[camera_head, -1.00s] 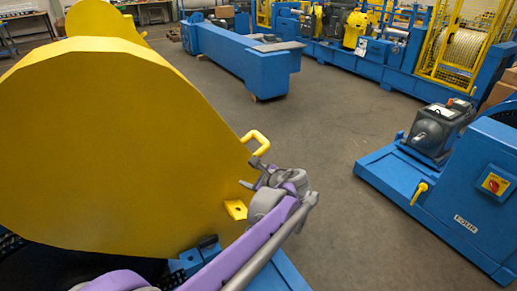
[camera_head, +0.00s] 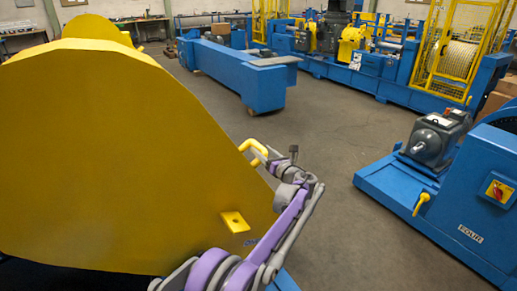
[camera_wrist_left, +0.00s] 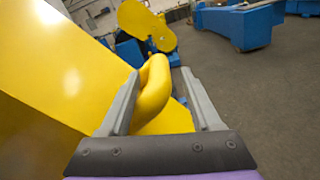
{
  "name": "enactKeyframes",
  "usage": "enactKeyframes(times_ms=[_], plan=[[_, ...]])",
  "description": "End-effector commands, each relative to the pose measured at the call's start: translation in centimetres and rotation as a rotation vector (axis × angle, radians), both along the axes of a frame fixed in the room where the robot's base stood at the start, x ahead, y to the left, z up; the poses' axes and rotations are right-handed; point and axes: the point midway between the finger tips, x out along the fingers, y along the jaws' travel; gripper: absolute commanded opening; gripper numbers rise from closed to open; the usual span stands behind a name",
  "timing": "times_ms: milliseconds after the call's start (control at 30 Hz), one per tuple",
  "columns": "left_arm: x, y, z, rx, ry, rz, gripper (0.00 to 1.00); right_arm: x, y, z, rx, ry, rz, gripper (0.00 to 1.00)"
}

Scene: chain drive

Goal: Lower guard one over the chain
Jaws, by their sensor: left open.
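Guard one is the large yellow rounded cover (camera_head: 110,150) filling the left of the head view. Its yellow loop handle (camera_head: 258,150) sticks out at its right edge, above a small yellow tab (camera_head: 235,222). My left gripper (camera_head: 268,158) is at that handle. In the left wrist view the handle (camera_wrist_left: 153,90) stands between the two open fingers of my left gripper (camera_wrist_left: 159,75), and I cannot tell whether they touch it. The chain is hidden; only darkness shows below the guard at the lower left. My right gripper is not in view.
Another yellow guard (camera_head: 98,28) stands behind the large one. A blue machine base with a grey motor (camera_head: 435,140) is at the right. A long blue beam (camera_head: 235,72) lies farther back. Grey floor (camera_head: 320,130) between them is clear.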

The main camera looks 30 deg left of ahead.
Motion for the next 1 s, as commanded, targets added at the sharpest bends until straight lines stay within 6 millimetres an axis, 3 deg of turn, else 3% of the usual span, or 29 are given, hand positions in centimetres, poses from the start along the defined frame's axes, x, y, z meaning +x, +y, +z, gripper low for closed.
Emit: enactKeyframes(times_ms=[200,567,900,933,1000], plan=[[1.3,2.3,0.0,0.000,0.000,0.001,0.64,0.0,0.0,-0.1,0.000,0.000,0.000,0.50],[1.6,2.7,0.0,-0.002,0.000,-0.001,0.64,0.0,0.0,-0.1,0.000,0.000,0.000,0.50],[1.6,2.7,0.0,-0.001,0.000,0.000,0.05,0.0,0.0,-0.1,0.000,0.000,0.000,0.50],[1.6,2.7,0.0,-0.001,0.000,0.000,0.00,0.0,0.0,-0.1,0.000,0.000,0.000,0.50],[1.6,2.7,0.0,-0.002,0.000,-0.001,0.00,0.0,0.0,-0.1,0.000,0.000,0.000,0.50]])
